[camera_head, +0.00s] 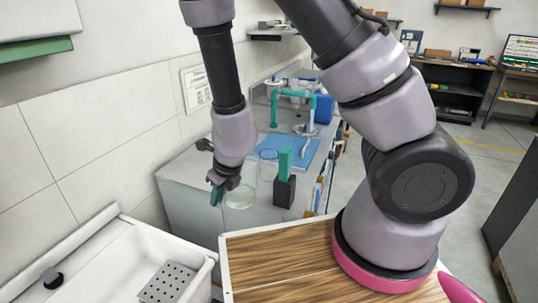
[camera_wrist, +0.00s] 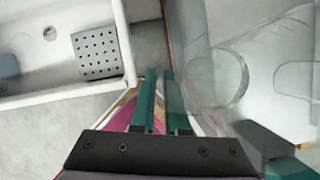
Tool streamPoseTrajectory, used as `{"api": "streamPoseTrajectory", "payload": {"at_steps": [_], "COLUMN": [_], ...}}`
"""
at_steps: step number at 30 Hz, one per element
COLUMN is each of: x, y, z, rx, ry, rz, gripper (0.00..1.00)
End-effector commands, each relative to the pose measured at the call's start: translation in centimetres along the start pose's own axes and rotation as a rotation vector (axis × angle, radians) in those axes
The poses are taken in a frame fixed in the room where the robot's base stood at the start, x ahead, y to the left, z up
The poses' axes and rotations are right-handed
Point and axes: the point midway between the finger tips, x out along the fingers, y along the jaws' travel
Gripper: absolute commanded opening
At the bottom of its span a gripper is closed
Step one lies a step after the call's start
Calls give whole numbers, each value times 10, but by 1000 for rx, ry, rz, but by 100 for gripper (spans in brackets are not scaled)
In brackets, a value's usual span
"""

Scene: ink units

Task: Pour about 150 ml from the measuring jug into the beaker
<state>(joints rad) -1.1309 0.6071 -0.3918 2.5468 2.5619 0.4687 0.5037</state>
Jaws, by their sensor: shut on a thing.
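My gripper (camera_head: 217,190) is low over the left part of the grey bench, its teal fingers pointing down. In the wrist view its fingers (camera_wrist: 160,85) are close together, shut on what looks like the handle side of a clear vessel, which I take as the measuring jug (camera_wrist: 200,60). In the head view the jug (camera_head: 240,193) shows faintly just right of the fingers, with a pale liquid surface. A second clear vessel, probably the beaker (camera_head: 268,160), stands just behind and right of it. The clear outlines overlap, so liquid levels and exact contact are hard to tell.
A black block with a teal upright (camera_head: 284,188) stands right of the vessels. Behind are a blue mat (camera_head: 297,148) and a teal frame (camera_head: 275,108). A white sink (camera_head: 110,262) with a perforated plate is at lower left. A wall is close on the left.

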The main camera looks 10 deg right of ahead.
Motion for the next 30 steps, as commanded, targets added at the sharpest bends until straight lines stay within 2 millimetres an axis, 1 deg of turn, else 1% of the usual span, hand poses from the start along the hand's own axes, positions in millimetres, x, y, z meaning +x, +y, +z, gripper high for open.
{"api": "streamPoseTrajectory", "payload": {"at_steps": [2, 9, 19, 26, 30], "x": [-6, -19, -34, -46, -59], "y": [-4, -8, -18, -31, -41], "z": [4, 9, 16, 23, 29], "rx": [19, 56, 109, 161, 191], "ry": [-3, 4, 16, 27, 32], "rz": [29, 125, 256, 382, 463], "gripper": [0, 0, 0, 0, 0]}}
